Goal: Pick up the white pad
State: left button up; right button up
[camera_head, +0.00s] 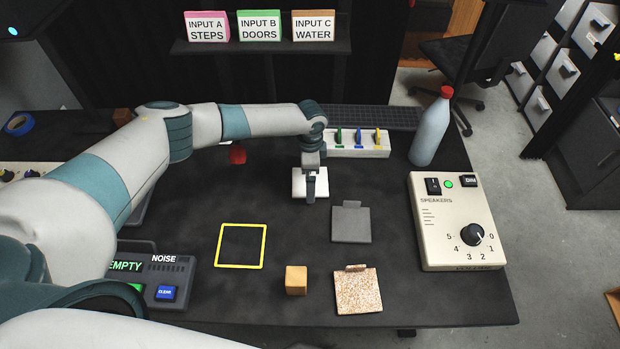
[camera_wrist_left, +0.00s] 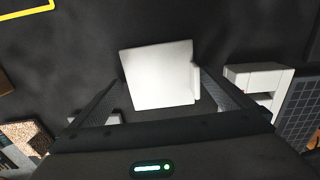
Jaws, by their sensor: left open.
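The white pad (camera_head: 300,184) lies on the dark table near its middle, below my left gripper (camera_head: 311,192). In the left wrist view the white pad (camera_wrist_left: 155,80) is a pale square with a small raised tab along its right side. The fingers of my left gripper (camera_wrist_left: 161,78) are open, one on each side of the pad. I cannot tell whether they touch it. In the head view the gripper hides the pad's middle. My right gripper is not in view.
A grey pad (camera_head: 351,224), a speckled pad (camera_head: 358,293), an orange block (camera_head: 296,280) and a yellow square outline (camera_head: 240,265) lie nearer. A white switch box (camera_head: 357,151), a bottle (camera_head: 430,130) and a speakers panel (camera_head: 450,230) stand right. A noise box (camera_head: 165,272) is left.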

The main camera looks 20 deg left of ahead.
pick_arm(q)
jog(key=shift+f, duration=0.3)
jog(key=c, duration=1.2)
jog(key=shift+o, duration=0.2)
jog(key=shift+r, duration=0.15)
jog(key=shift+w+r+b, duration=0.1)
jog(key=shift+r+b, duration=0.2)
jog(key=shift+r, duration=0.15)
jog(key=r, duration=0.1)
jog(key=d+r+b, duration=0.1)
jog(key=r, duration=0.1)
jog(key=shift+r, duration=0.1)
jog(key=s+d+r+b, duration=0.2)
jog(key=d+r, duration=0.4)
jog(key=d, duration=0.4)
jog(key=shift+s+d+r+b, duration=0.25)
jog(key=shift+r+b, duration=0.15)
jog(key=shift+b, duration=0.4)
